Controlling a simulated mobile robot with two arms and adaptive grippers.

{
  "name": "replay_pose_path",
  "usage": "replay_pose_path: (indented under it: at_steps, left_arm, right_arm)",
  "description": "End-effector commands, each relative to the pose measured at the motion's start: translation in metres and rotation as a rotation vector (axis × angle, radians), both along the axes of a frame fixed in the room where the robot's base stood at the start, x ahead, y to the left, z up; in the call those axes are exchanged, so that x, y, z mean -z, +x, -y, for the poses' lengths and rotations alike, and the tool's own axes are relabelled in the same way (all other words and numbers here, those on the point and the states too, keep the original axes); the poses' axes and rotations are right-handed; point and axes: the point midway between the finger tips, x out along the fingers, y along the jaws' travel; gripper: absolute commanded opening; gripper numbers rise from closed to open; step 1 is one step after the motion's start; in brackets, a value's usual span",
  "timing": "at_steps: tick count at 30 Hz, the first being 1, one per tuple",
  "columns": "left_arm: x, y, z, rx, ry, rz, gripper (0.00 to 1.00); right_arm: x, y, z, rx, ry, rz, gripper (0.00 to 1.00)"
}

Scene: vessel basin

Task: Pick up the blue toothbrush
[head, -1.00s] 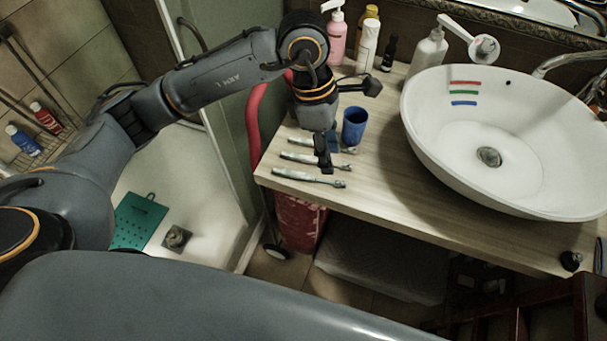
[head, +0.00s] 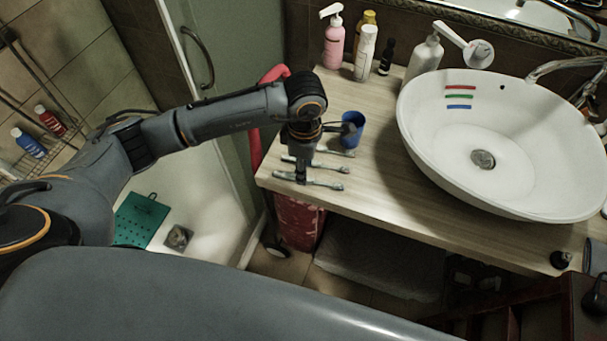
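Three toothbrushes lie side by side near the left end of the wooden counter: a near one (head: 322,184), a middle one (head: 332,168) and a far one (head: 345,153). Their handles look grey-white, and I cannot tell from here which is blue. My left gripper (head: 301,181) points down over the handle of the near toothbrush, at or just above the counter. Its fingers are small and dark, so I cannot tell whether they are open or shut on the handle. My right gripper is not in view.
A blue cup (head: 353,129) stands just behind the toothbrushes, partly hidden by my wrist. A white basin (head: 420,150) with red, green and blue stripes inside fills the right. Bottles, including a pink one (head: 333,46), stand behind. The counter's front edge is close.

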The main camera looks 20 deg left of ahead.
Motion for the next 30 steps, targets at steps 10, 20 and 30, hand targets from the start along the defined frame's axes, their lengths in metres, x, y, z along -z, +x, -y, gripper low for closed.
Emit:
replay_pose_path:
  at_steps: [10,20,30]
  left_arm:
    - [0.032,0.001,0.003,0.001,0.000,0.000,0.41]
    - [0.031,0.001,0.003,0.001,0.000,0.000,0.04]
    - [0.031,0.001,0.003,0.000,0.000,0.000,0.00]
  right_arm:
    - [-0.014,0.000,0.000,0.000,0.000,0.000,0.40]
    - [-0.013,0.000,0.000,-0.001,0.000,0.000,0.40]
    - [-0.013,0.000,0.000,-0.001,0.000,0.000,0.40]
